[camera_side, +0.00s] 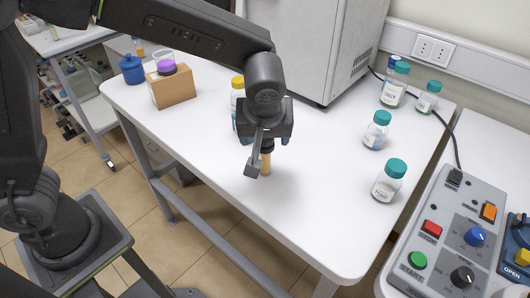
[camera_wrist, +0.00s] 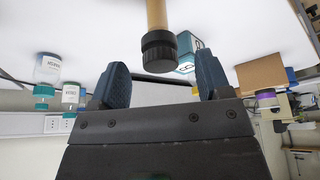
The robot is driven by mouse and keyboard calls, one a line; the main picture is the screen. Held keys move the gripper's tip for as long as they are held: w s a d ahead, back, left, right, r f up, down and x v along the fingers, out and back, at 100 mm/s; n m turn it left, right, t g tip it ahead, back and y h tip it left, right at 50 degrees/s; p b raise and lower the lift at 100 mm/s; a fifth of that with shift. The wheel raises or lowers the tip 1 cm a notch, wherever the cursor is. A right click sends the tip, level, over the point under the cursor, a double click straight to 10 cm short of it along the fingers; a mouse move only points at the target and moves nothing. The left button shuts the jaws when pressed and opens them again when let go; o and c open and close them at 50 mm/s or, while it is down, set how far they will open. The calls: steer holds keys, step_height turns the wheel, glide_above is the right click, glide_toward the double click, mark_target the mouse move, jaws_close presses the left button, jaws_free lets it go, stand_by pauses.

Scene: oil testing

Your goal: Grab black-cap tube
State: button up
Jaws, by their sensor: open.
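The black-cap tube (camera_side: 266,165) has an amber-brown body and appears upright on the white table, directly under my gripper. In the wrist view its ribbed black cap (camera_wrist: 158,52) shows between the two blue finger pads, near their tips, with a gap on each side. My gripper (camera_wrist: 162,70) is open and empty. In the side view my gripper (camera_side: 260,155) points down over the tube, and one finger partly hides the cap.
A yellow-cap bottle (camera_side: 238,86) stands just behind my gripper, partly hidden. A cardboard box (camera_side: 172,88) with a purple-topped item is at the left. Several teal-cap bottles, one at the front (camera_side: 389,181), stand at the right. A control panel (camera_side: 455,235) is at the front right.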

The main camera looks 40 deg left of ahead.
mark_target(265, 155)
steer(key=x, duration=0.5)
steer(key=shift+w+a, duration=0.25)
steer(key=shift+w, duration=0.15)
steer(key=shift+r, duration=0.1)
steer(key=c, duration=1)
steer(key=shift+r, duration=0.1)
